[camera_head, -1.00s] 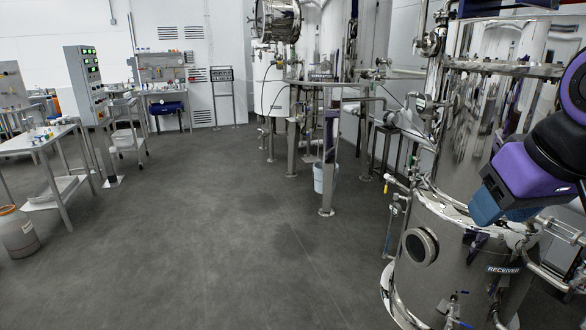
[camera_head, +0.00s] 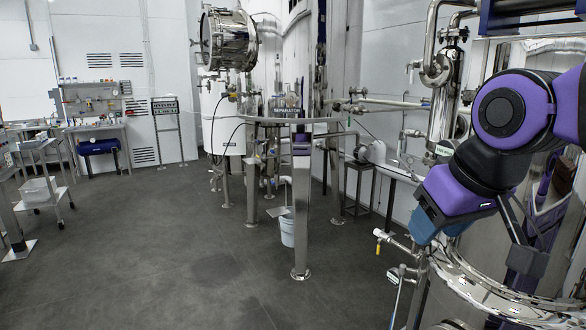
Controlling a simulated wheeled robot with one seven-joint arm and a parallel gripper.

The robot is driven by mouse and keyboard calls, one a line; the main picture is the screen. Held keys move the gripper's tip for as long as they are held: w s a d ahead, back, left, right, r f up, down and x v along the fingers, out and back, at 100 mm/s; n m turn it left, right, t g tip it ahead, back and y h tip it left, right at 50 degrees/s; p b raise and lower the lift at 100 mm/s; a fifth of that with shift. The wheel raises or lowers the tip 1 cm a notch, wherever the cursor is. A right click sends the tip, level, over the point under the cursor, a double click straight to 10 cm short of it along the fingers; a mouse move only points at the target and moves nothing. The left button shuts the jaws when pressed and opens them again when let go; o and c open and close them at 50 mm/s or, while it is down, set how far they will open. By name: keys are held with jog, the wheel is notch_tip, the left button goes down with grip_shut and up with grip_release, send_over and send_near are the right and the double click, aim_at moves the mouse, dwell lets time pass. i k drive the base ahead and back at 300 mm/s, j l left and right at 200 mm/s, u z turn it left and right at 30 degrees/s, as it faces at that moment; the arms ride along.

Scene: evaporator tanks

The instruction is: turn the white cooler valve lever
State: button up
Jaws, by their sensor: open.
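I cannot pick out a white valve lever for certain. The pipework at the right (camera_head: 440,110) has a vertical steel cylinder and a small label (camera_head: 443,151) that is too small to read surely. A valve handle with a yellow end (camera_head: 378,248) hangs from a pipe left of my arm. My purple and black arm reaches in from the right. My gripper (camera_head: 525,259) shows as a dark shape in front of the steel tank at the right. It is open, apart from the valves, and nothing shows in it. My arm hides part of the pipework and tank behind it.
A shiny steel tank (camera_head: 480,290) stands close at the lower right. A steel post (camera_head: 302,225) with a frame stands ahead, with a light blue bucket (camera_head: 287,231) behind it. Separator equipment (camera_head: 286,105) stands beyond. The dark floor (camera_head: 180,260) at the left and centre is clear.

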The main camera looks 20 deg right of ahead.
aim_at(413, 63)
jog(key=i+z, duration=0.2)
jog(key=z, duration=0.15)
jog(key=i+j+z, duration=0.1)
jog(key=z, duration=0.25)
jog(key=i+j+z, duration=0.15)
jog(key=i+z, duration=0.25)
jog(key=i+j+u, duration=0.1)
jog(key=i+j, duration=0.95)
jog(key=i, duration=0.15)
